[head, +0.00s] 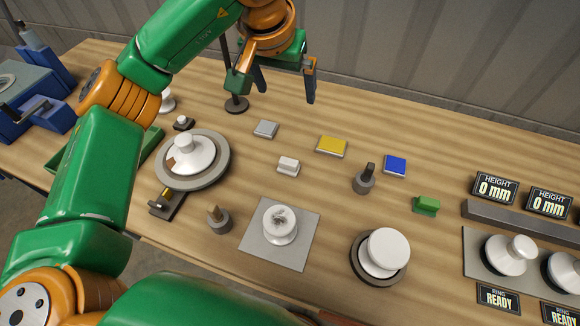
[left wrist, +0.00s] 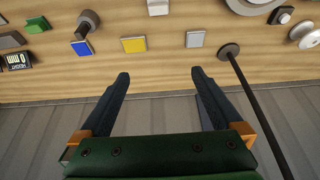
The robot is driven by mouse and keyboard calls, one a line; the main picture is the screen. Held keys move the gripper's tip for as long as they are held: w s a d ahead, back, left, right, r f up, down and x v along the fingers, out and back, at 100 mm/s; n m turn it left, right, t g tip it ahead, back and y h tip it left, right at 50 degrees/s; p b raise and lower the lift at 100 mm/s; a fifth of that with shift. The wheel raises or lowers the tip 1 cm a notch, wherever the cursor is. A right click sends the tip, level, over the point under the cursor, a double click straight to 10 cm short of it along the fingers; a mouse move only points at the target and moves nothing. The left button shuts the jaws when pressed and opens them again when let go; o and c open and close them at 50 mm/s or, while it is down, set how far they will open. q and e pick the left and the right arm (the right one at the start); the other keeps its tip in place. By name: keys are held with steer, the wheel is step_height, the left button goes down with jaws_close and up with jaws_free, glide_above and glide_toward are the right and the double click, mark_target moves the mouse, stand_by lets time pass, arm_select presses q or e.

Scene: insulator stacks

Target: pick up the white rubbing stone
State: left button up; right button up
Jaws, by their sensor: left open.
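The white rubbing stone (head: 288,166) is a small white block lying on the wooden table, near the middle of the head view. It also shows at the top edge of the left wrist view (left wrist: 158,7), partly cut off. My left gripper (head: 285,90) is open and empty, raised over the back of the table, behind the stone and apart from it. Its two dark fingers (left wrist: 160,75) are spread wide in the left wrist view. My right gripper is not in view.
Grey (head: 266,129), yellow (head: 332,146) and blue (head: 395,166) pads lie around the stone. A thin dark post on a round base (head: 237,104) stands at the back. A turntable with a white insulator (head: 222,166) is to the left, and a grey plate (head: 256,250) is in front.

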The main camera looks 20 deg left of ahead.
arm_select(q)
step_height(320, 180, down, 3)
steer(key=b, duration=1.8)
glide_above(289, 161)
steer(key=s, duration=0.3)
step_height(289, 161, down, 16)
steer(key=shift+f, duration=0.25)
steer(key=shift+w+f, duration=0.25)
steer(key=p+x, duration=0.1)
steer(key=x, duration=0.4)
steer(key=shift+w+a+f, duration=0.1)
steer(key=shift+w+f, duration=0.05)
steer(key=shift+w, duration=0.05)
steer(key=shift+w+f, duration=0.1)
steer(key=shift+f, duration=0.1)
steer(key=c, duration=1.5)
